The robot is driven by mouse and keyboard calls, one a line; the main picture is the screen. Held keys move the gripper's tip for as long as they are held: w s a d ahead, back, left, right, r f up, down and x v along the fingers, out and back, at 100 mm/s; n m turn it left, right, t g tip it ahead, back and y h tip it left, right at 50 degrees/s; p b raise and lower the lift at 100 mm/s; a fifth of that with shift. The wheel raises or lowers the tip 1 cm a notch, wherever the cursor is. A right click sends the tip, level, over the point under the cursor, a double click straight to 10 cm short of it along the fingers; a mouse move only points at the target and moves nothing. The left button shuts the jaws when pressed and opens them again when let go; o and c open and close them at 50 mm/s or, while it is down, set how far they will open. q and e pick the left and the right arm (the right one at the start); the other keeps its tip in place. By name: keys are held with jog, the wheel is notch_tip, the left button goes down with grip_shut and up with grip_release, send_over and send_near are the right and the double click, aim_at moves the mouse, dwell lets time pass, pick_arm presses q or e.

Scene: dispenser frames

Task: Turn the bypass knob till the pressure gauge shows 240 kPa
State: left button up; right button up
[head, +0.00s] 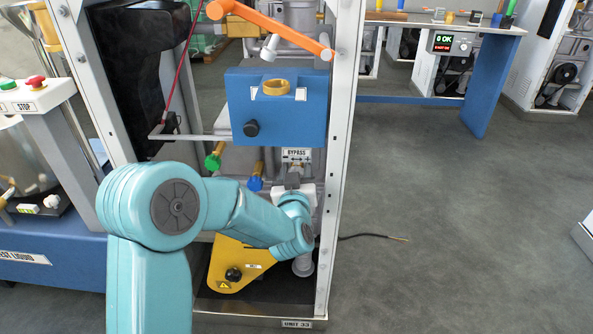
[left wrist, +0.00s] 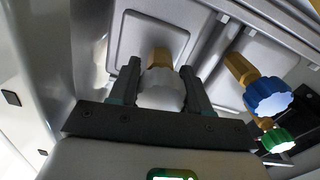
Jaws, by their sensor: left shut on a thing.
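The BYPASS label (head: 296,153) is on the dispenser frame, below a blue box. My left gripper (head: 292,184) is just under that label, and my own arm partly hides the area. In the left wrist view, a white knob (left wrist: 162,92) on a brass stem sits between the two fingers of my left gripper (left wrist: 160,95). The fingers are shut on it. In the head view this knob is hidden by the gripper. I see no readable pressure gauge dial; a brass ring (head: 272,93) is on the blue box (head: 285,125). My right gripper is not in view.
A green knob (head: 212,162) and a blue knob (head: 255,183) are left of the gripper. The frame's right post (head: 341,140) stands close to it. A yellow plate (head: 232,265) is below. An orange bar (head: 280,32) crosses above. The floor to the right is mostly clear.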

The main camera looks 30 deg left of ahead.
pick_arm(q)
jog(key=shift+r+m, duration=0.25)
jog(key=shift+m, duration=0.45)
jog(key=o, duration=1.1)
jog(key=shift+c, duration=0.2)
jog(key=shift+f, duration=0.1)
